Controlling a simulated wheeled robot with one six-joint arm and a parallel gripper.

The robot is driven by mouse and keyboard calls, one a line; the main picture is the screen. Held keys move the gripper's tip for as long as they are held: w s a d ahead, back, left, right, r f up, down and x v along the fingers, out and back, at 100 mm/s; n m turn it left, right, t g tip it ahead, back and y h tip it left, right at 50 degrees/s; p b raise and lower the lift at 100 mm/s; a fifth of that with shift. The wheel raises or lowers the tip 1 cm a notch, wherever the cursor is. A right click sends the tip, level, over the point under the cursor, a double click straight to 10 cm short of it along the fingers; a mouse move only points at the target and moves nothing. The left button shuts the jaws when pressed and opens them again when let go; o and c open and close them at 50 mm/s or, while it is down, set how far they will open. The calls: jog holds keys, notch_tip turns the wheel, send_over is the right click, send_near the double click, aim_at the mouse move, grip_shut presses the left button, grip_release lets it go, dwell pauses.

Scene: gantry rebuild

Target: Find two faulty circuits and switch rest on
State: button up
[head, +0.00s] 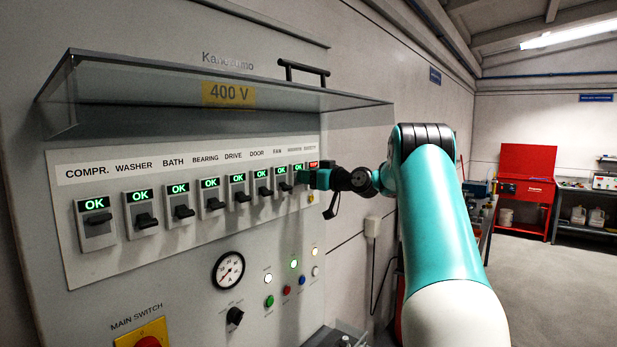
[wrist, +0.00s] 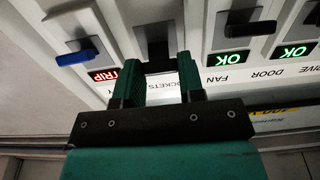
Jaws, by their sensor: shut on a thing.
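A row of breakers runs along the panel (head: 120,262) in the head view. The displays I can make out from COMPR. (head: 97,203) to FAN (head: 281,170) glow green OK, and so does one just right of FAN (head: 298,166). The rightmost display (head: 313,164) is red. In the wrist view, upside down, this TRIP breaker (wrist: 104,76) has a blue lever (wrist: 77,57), just left of my gripper. My gripper (wrist: 157,68) is shut on the dark lever of the breaker between TRIP and FAN (wrist: 228,58); its label ends in "OCKETS".
A clear cover (head: 220,95) with a handle (head: 303,72) juts out above the breakers. Below are a gauge (head: 228,271), a knob (head: 234,317), small lamps and the main switch (head: 142,334). A red workbench (head: 526,190) stands far right, with open floor before it.

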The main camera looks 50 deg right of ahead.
jog(key=shift+f, duration=0.15)
jog(key=f+t+b, duration=0.1)
jog(key=t+b, duration=0.2)
jog(key=b, duration=0.6)
jog(key=f+t+b, duration=0.1)
jog(key=t+b, duration=0.2)
jog(key=b, duration=0.6)
jog(key=f+t+b, duration=0.1)
jog(key=t+b, duration=0.2)
jog(key=b, duration=0.6)
jog(key=shift+w+f+t+y, duration=0.2)
jog(key=shift+f+t+y, duration=0.1)
jog(key=shift+f+y, duration=0.1)
jog(key=shift+r, duration=0.1)
jog(key=o, duration=0.9)
jog(key=shift+o, duration=0.2)
